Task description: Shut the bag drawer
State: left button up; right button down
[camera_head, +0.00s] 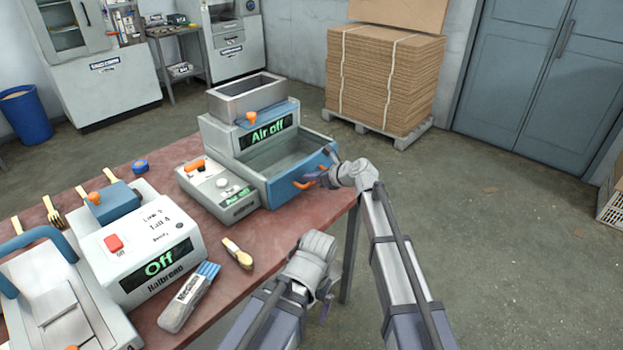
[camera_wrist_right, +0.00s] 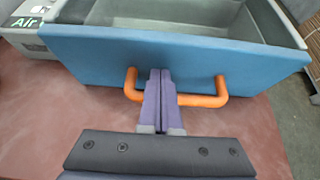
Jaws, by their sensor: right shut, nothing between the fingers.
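The bag drawer (camera_head: 290,165) is a grey tray with a blue front (camera_wrist_right: 180,58), pulled out of the machine marked "Air off" (camera_head: 245,135). Its inside looks empty. An orange handle (camera_head: 303,183) sits on the blue front and spans the middle of the wrist view (camera_wrist_right: 200,100). My right gripper (camera_wrist_right: 160,75) is shut and empty. Its purple fingers overlap the handle bar and point at the blue front; I cannot tell whether they touch. My left gripper (camera_head: 325,308) is low near the table's front edge, mostly hidden behind its wrist, away from the drawer.
A small grey control box (camera_head: 218,190) stands left of the drawer. A machine marked "Off" (camera_head: 145,245), a brush (camera_head: 237,253) and a labelled pack (camera_head: 190,298) are on the reddish table (camera_head: 270,240).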

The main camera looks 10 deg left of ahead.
jog(key=shift+w+a+r, duration=0.2)
jog(key=shift+r, duration=0.05)
jog(key=shift+s+d+r+p, duration=0.3)
jog(key=shift+p, duration=0.2)
jog(key=p+v, duration=0.4)
jog(key=v, duration=0.5)
jog(key=s+d+f+n+g+h, duration=0.3)
jog(key=s+d+f+n+h, duration=0.25)
jog(key=s+d+n, duration=0.6)
jog(key=s+d+f+n+g+h, duration=0.35)
jog(key=s+d+f+n, duration=0.4)
jog(key=s+n, duration=0.65)
jog(key=s+a+r+n+h+p, duration=0.2)
jog(key=s+a+r+p, duration=0.4)
jog(key=a, duration=0.3)
jog(key=shift+s+r+n+g, duration=0.45)
jog(key=shift+s+r+n, duration=0.3)
jog(key=shift+r, duration=0.1)
